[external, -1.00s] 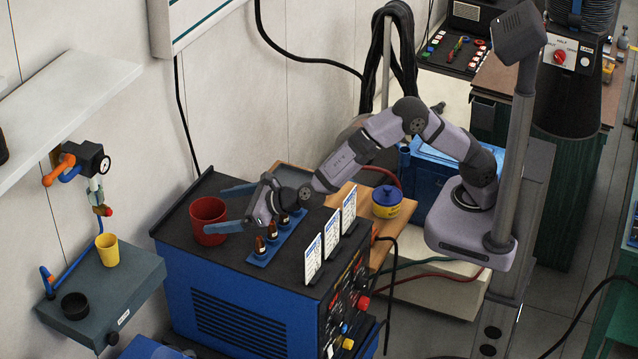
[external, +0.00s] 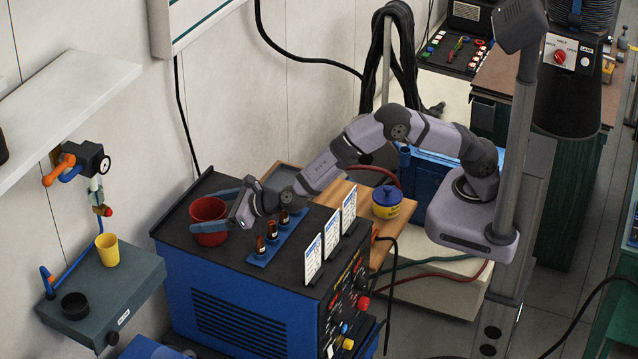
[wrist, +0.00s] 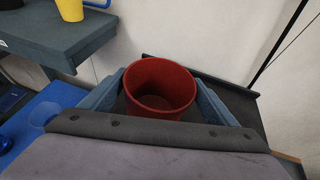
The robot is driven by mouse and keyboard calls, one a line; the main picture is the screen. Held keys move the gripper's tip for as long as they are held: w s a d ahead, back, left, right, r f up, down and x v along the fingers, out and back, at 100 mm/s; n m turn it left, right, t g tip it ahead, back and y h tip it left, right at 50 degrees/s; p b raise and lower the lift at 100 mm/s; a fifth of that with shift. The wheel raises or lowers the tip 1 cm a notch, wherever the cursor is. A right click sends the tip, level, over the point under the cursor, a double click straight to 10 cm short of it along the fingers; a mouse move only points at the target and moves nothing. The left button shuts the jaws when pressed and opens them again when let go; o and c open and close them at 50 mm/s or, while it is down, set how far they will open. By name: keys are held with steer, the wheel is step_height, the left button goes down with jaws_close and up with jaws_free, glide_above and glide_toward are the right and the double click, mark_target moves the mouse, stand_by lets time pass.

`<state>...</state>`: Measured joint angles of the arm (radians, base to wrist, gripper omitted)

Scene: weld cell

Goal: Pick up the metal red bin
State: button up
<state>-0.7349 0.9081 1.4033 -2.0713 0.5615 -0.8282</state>
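The red bin (external: 207,212) stands upright on the dark top of the blue machine, near its left end. It also shows in the wrist view (wrist: 160,88), with its open mouth facing up. My gripper (external: 212,212) has its two blue fingers on either side of the bin, one behind it and one in front. In the wrist view my gripper (wrist: 158,100) has a finger at the left and at the right of the bin. The fingers are close to its walls; I cannot tell whether they touch it.
A blue rack with several small brown bottles (external: 271,243) stands just right of the bin. White cards (external: 331,236) stand along the machine's front edge. A yellow cup (external: 107,250) sits on the grey wall shelf at left. A yellow pot with a blue lid (external: 387,203) is farther right.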

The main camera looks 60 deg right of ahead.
steer(key=shift+r, duration=0.1)
steer(key=c, duration=0.8)
steer(key=shift+r, duration=0.1)
steer(key=shift+c, duration=0.2)
step_height(320, 180, up, 10)
